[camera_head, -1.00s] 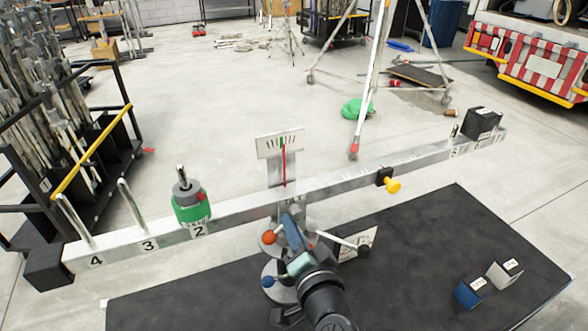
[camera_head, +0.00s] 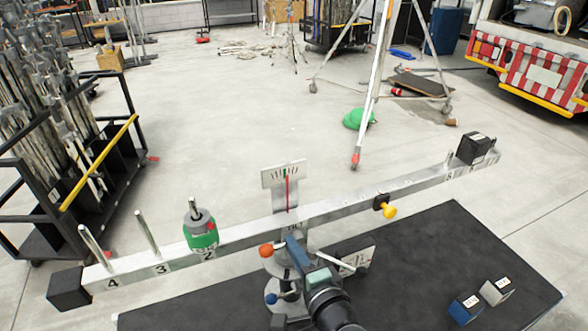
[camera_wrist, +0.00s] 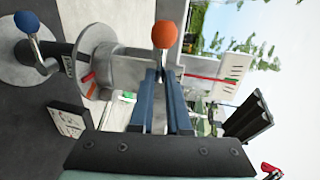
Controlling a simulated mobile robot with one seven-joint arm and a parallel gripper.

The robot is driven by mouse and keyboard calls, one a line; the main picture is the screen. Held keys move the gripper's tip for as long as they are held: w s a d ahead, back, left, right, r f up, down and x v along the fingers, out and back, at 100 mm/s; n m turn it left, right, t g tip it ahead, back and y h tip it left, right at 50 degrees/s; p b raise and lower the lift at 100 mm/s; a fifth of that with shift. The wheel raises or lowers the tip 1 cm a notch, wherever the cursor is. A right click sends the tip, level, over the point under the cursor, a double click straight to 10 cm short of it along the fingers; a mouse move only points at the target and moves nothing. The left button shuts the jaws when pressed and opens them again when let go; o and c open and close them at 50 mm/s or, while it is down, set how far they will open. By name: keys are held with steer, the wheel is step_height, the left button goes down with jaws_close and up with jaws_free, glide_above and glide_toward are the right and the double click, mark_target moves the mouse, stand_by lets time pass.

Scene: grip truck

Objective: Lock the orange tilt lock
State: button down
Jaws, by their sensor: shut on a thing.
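The orange tilt lock (camera_head: 266,251) is a ball-ended lever on the post under a long metal balance beam (camera_head: 330,207). Its ball also shows at the top centre of the wrist view (camera_wrist: 165,34). My gripper (camera_head: 294,240) is at the post beside the ball. In the wrist view its two blue fingers (camera_wrist: 165,74) are close together just below the ball, shut on the lock's lever. The gripped part is mostly hidden by the fingers. A dial plate (camera_head: 284,174) with a red needle stands above the beam, its needle near upright.
A blue-knobbed lever (camera_head: 271,297) sits low on the post. A green weight (camera_head: 201,230) stands on the beam near mark 2, a black block (camera_head: 476,148) at its right end. A yellow knob (camera_head: 389,211) juts forward. Blue (camera_head: 466,309) and grey (camera_head: 497,291) blocks lie on the dark mat.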

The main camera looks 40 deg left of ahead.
stand_by(0.4)
steer(key=c, duration=0.9)
jaws_free()
steer(key=shift+d, duration=0.1)
steer(key=b+v, duration=0.1)
steer(key=v, duration=1.2)
steer(key=shift+w+r, duration=0.1)
